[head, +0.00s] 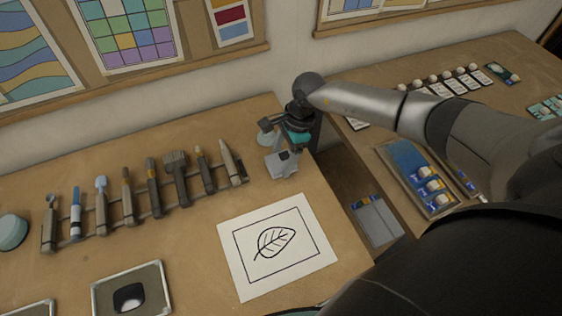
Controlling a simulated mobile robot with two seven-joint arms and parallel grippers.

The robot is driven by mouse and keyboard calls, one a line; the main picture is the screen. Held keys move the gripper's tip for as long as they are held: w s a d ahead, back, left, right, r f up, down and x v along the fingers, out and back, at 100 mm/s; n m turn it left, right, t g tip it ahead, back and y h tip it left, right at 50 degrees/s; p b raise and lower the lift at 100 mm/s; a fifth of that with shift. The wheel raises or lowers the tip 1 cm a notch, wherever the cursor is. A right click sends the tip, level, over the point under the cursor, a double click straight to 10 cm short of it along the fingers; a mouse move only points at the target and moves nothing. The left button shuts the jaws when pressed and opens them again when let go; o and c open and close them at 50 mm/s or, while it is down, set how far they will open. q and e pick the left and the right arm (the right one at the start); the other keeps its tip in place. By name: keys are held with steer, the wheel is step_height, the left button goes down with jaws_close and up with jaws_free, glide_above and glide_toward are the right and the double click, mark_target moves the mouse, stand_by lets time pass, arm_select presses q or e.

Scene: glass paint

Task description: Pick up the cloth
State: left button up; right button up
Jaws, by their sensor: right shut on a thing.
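My right gripper (272,144) reaches in from the right and is at the back edge of the left table, just right of the tool rack. My left gripper is not in view.
A rack of brushes and tools (152,214) stands left of the gripper. A sheet with a leaf drawing (313,258) lies in front. A framed tray (158,283) is at front left. The right table holds a sample tray (398,160). A gap separates the tables.

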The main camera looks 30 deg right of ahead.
mark_target(283, 160)
steer(key=shift+r, duration=0.1)
step_height(283, 160, up, 20)
stand_by(0.5)
